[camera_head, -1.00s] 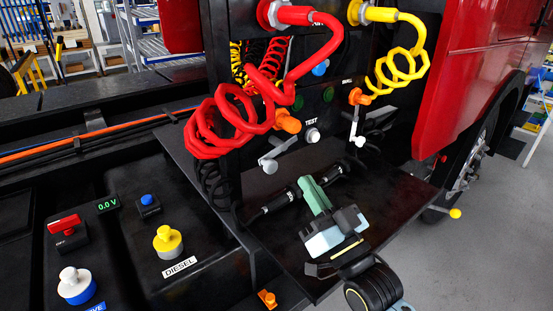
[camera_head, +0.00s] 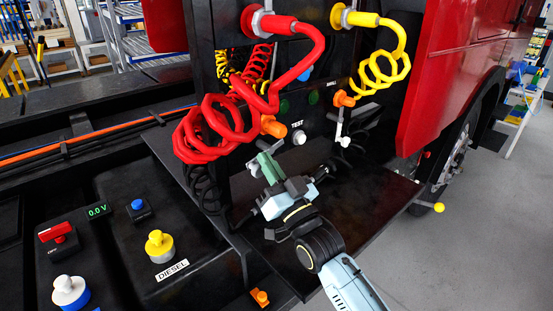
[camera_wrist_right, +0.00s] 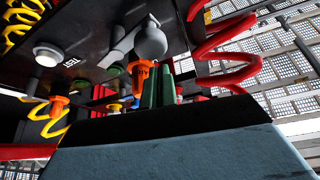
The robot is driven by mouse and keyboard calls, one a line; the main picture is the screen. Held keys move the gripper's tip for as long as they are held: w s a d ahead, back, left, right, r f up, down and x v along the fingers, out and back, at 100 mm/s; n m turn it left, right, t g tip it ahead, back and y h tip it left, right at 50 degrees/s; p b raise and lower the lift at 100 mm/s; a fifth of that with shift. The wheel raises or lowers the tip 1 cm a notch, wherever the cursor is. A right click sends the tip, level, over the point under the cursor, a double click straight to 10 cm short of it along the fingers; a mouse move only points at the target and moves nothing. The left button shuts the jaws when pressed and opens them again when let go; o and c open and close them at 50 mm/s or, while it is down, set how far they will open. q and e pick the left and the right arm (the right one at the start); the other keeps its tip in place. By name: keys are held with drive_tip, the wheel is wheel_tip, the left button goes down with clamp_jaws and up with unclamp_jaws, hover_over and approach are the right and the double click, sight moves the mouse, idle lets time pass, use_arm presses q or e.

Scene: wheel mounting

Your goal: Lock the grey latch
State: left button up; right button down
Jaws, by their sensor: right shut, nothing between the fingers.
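The grey latch (camera_head: 252,166) is a short lever with a ball knob on the black panel, below the orange connector at the left. In the head view my right gripper (camera_head: 268,165) partly covers it. In the right wrist view the latch's lever and round knob (camera_wrist_right: 150,41) are large, just above the green fingertips of my right gripper (camera_wrist_right: 161,88). The fingers are shut and empty, close to the knob; I cannot tell whether they touch it. My left gripper is not in view.
A red coiled hose (camera_head: 215,128) hangs left of the latch, and a yellow coiled hose (camera_head: 378,70) hangs to the right. Orange connectors (camera_head: 273,126) stick out above. A second, pale lever (camera_head: 341,127) is on the right. A black shelf (camera_head: 372,205) lies below.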

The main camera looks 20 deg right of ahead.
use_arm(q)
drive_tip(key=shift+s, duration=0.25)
use_arm(e)
drive_tip(key=shift+a+f, duration=0.15)
drive_tip(key=shift+f, duration=0.4)
use_arm(q)
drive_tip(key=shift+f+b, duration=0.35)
drive_tip(key=shift+b, duration=0.05)
use_arm(e)
drive_tip(key=n, duration=0.1)
drive_tip(key=n+y, duration=0.1)
drive_tip(key=shift+f+n+y, duration=0.3)
drive_tip(key=shift+f, duration=0.05)
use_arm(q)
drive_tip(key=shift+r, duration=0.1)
use_arm(e)
drive_tip(key=shift+r, duration=0.15)
